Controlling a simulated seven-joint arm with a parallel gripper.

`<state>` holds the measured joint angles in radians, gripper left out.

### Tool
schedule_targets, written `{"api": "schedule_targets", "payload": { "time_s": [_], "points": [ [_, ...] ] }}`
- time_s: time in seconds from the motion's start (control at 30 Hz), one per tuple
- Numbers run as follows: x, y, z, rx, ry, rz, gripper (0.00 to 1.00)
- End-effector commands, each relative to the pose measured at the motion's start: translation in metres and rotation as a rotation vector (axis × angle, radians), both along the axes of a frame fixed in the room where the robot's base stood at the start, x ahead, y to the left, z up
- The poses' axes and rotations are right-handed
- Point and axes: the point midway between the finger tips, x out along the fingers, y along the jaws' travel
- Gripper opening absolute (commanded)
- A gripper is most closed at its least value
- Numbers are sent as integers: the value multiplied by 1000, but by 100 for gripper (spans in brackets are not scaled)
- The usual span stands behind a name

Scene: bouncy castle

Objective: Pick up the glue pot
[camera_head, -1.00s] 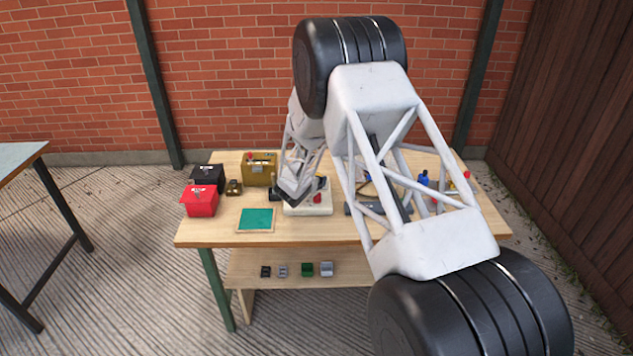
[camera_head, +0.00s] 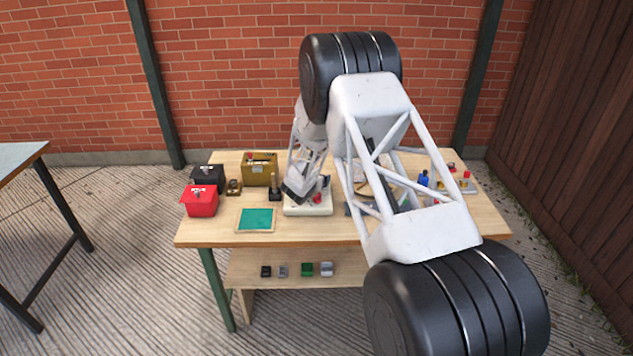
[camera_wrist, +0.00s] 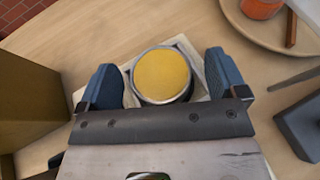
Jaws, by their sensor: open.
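The glue pot (camera_wrist: 162,75) is a round grey-rimmed pot with a yellow top in the wrist view. It stands on a pale square base (camera_wrist: 197,60), which looks like the white block (camera_head: 308,211) on the table in the head view. My gripper (camera_wrist: 164,82) is open, with one dark blue finger on each side of the pot. I cannot tell whether either finger touches it. In the head view my gripper (camera_head: 297,190) is over the white block and I cannot make out the pot there.
A brass-coloured box (camera_head: 259,169) stands close on the left, also in the wrist view (camera_wrist: 30,105). A round wooden tray (camera_wrist: 243,25) with an orange cup (camera_wrist: 261,7) lies at upper right. A dark block (camera_wrist: 300,125) is at right. A green panel (camera_head: 256,219) lies in front.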

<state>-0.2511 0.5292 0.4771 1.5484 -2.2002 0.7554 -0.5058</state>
Motion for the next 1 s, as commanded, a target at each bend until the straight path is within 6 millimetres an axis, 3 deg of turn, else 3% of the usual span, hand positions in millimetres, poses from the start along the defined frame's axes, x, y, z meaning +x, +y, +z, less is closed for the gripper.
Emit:
{"api": "schedule_targets", "payload": {
  "time_s": [0.23,0.67,1.0],
  "points": [
    [0,0,0,0,0,0,88],
    [0,0,1,0,-1,0,23],
    [0,0,3,0,-1,0,23]
  ]
}}
